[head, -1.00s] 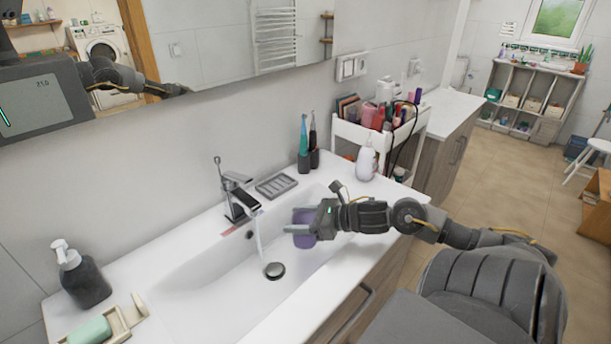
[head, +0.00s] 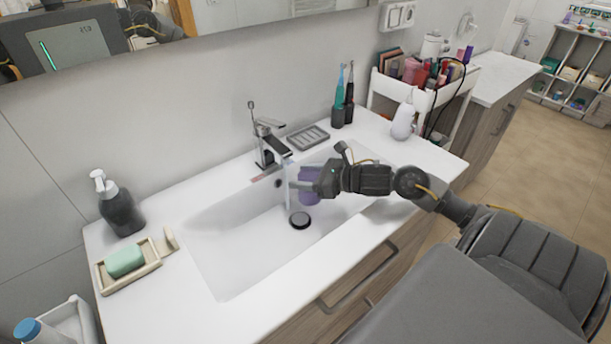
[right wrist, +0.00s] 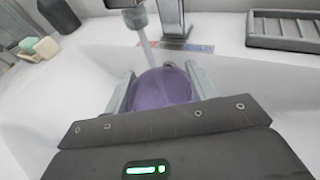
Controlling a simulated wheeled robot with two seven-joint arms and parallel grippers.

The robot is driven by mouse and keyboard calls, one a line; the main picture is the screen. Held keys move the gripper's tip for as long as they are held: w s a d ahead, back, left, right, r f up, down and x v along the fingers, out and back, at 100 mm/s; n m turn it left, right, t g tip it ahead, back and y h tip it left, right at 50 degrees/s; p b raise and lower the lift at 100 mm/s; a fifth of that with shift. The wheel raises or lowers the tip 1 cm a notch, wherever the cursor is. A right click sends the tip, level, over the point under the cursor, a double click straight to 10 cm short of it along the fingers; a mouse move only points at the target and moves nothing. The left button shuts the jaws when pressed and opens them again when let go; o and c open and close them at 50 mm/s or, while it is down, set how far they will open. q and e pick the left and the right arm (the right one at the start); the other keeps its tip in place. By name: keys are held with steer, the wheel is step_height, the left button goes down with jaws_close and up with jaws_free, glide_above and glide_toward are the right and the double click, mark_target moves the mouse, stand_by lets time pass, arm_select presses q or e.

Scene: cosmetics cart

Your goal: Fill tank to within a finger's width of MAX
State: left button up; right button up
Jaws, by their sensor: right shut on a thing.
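A translucent purple tank (head: 309,196) is in my right gripper (head: 300,186), over the sink basin. The right wrist view shows the tank (right wrist: 162,90) between the two fingers, one on each side. Water runs from the faucet (head: 268,145) in a thin stream at the tank's faucet side. I cannot tell whether the stream enters the tank. The water level and the MAX mark cannot be made out. My left gripper is not in view.
The white sink (head: 215,255) has a dark round drain (head: 299,220). A grey soap tray (head: 308,138), toothbrushes (head: 345,100) and a white bottle (head: 403,122) stand behind it. A dark soap dispenser (head: 121,212) and green soap (head: 125,261) are at left.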

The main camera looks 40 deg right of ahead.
stand_by(0.3)
steer(key=w+a+b, duration=0.1)
steer(key=w, duration=0.1)
steer(key=w+a+b, duration=0.1)
steer(key=w+a, duration=0.1)
steer(key=w, duration=0.1)
steer(key=shift+a, duration=0.2)
steer(key=shift+s, duration=0.15)
stand_by(1.6)
steer(key=s+d+b, duration=0.1)
steer(key=s, duration=0.1)
steer(key=s+d+b, duration=0.1)
steer(key=s+d, duration=0.1)
steer(key=shift+s+f, duration=0.1)
steer(key=shift+f, duration=0.05)
steer(key=shift+s+d, duration=0.2)
steer(key=shift+s, duration=0.1)
steer(key=shift+r, duration=0.2)
